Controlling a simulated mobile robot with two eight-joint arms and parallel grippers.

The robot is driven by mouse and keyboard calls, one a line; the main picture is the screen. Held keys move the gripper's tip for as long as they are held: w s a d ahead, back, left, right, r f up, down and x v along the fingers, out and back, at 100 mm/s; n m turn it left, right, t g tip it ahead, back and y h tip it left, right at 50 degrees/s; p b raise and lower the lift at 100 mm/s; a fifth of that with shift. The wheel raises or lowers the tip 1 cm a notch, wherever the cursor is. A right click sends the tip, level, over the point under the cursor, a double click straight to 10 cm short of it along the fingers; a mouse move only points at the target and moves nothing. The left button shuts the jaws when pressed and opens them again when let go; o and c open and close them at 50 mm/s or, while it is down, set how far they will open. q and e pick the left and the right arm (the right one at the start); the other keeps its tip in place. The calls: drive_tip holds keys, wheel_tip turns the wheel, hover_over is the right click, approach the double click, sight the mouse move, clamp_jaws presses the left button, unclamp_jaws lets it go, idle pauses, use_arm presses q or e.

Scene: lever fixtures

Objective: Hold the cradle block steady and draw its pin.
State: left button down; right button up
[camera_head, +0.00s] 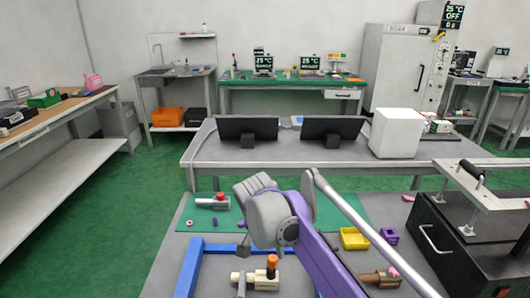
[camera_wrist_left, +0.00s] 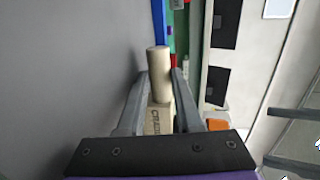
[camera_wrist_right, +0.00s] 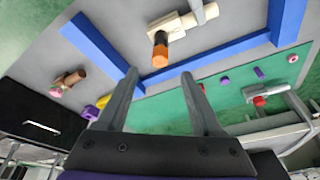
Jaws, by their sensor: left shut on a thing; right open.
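The cream cradle block (camera_head: 262,284) lies near the lower middle of the head view, inside a blue frame. Its pin (camera_head: 271,262), with an orange end and a dark band, stands out of it. My left gripper (camera_head: 241,284) is shut on the block at its left end. In the left wrist view the block (camera_wrist_left: 158,120) lies between the fingers, with lettering and a round cream end. My right gripper (camera_wrist_right: 162,74) is open and empty. In the right wrist view the pin's orange end (camera_wrist_right: 160,58) is beyond its fingertips, between their lines, apparently apart from them.
The blue frame (camera_head: 190,268) surrounds the block's area. A brown block with a pink end (camera_head: 380,279), a yellow bin (camera_head: 354,239) and a purple box (camera_head: 389,236) sit to the right. A black box with a handle (camera_head: 440,250) stands far right. A red-topped fixture (camera_head: 213,202) is behind.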

sight(274, 264)
drive_tip(key=shift+t+h, duration=0.3)
drive_tip(key=shift+t, duration=0.3)
drive_tip(key=x, duration=0.8)
drive_tip(key=s+x, duration=0.1)
drive_tip(key=x, duration=0.3)
drive_tip(key=shift+a+f, duration=0.2)
drive_tip(key=shift+a, duration=0.05)
clamp_jaws()
